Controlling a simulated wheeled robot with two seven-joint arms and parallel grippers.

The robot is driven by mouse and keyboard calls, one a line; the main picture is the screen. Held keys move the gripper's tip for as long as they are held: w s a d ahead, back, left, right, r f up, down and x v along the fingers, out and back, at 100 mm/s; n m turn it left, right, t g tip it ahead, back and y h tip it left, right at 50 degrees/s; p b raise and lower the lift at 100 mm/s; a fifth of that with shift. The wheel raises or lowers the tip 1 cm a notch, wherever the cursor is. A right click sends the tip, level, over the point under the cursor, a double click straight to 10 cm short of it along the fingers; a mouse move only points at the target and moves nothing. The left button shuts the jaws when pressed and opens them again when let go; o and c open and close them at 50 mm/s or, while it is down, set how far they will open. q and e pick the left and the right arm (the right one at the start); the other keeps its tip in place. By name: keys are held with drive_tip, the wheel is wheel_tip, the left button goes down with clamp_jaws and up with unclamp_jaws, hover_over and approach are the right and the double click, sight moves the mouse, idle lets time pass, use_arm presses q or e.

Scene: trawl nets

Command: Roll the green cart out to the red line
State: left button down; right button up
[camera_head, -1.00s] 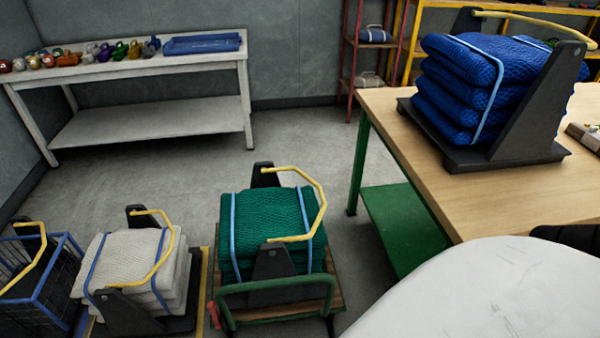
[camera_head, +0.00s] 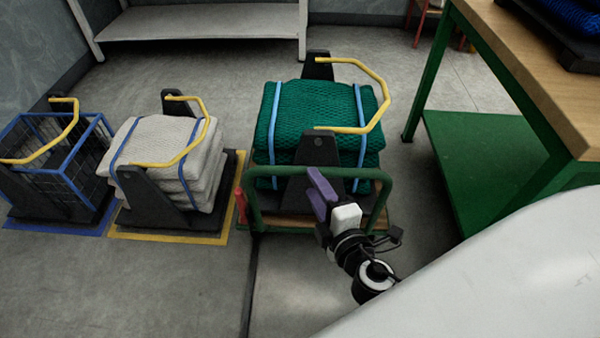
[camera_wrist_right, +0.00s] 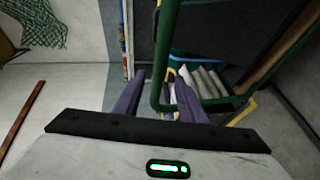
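The green cart (camera_head: 250,212) stands on the floor at centre in the head view, its green tube handle (camera_head: 345,173) facing me. It carries a stack of green netting (camera_head: 310,122) in a black cradle with a yellow bail. My right gripper (camera_head: 332,196) is at the near side of the handle. In the right wrist view its purple fingers (camera_wrist_right: 158,100) are apart, with the green handle tube (camera_wrist_right: 165,60) showing between them; contact is unclear. A reddish-brown strip (camera_wrist_right: 22,122) lies at left there; I cannot tell whether it is the red line. My left gripper is out of view.
Left of the cart, a grey net stack (camera_head: 165,150) stands on a yellow-edged mat and a blue wire basket (camera_head: 50,165) on a blue mat. A green-legged workbench (camera_head: 540,75) stands at right. The near floor (camera_head: 160,285) is clear.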

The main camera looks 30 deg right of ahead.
drive_tip(key=x, duration=1)
drive_tip(key=shift+w, duration=0.1)
drive_tip(key=shift+c, duration=0.2)
drive_tip(key=shift+a, duration=0.1)
clamp_jaws()
